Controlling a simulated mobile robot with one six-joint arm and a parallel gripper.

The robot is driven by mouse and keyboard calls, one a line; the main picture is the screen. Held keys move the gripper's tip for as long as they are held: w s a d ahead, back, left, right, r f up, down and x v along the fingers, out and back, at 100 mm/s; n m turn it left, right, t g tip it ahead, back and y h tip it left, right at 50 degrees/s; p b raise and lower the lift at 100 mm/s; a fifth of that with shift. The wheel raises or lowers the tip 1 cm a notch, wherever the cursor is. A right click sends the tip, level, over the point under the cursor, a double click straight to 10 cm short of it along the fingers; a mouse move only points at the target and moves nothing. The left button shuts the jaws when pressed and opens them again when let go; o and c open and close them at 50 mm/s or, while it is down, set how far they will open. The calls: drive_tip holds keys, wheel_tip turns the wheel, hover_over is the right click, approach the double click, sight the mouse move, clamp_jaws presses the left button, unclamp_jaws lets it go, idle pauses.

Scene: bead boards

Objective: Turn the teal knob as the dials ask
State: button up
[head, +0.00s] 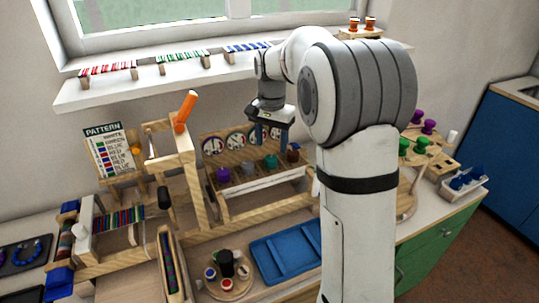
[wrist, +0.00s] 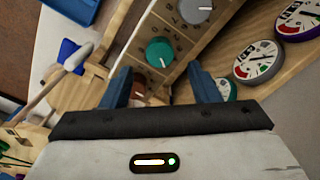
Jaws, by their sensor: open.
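The teal knob (wrist: 160,52) is a round dial with a white mark, set on the wooden knob panel. In the head view the teal knob (head: 270,161) sits between a grey knob (head: 248,167) and a brown knob (head: 293,155). My gripper (head: 271,142) is open and empty, its blue fingers pointing down above the teal knob, apart from it. In the wrist view my gripper (wrist: 160,76) has fingers spread wide, with the brown knob (wrist: 138,86) partly hidden near the left finger. A teal-rimmed dial (wrist: 226,89) shows beside the right finger, partly covered; its reading is unclear.
A purple knob (head: 223,174) ends the row on the left. A grey-rimmed dial (wrist: 258,62) and a purple-rimmed dial (wrist: 300,20) stand behind the knobs. A blue tray (head: 285,255) lies in front. A wooden frame with an orange handle (head: 186,111) rises at left.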

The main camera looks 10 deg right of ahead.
sight(271, 158)
wheel_tip(271, 158, down, 5)
drive_tip(key=shift+f, duration=0.1)
idle(0.3)
drive_tip(key=c, duration=0.9)
drive_tip(key=shift+a, duration=0.15)
drive_tip(key=shift+c, duration=0.3)
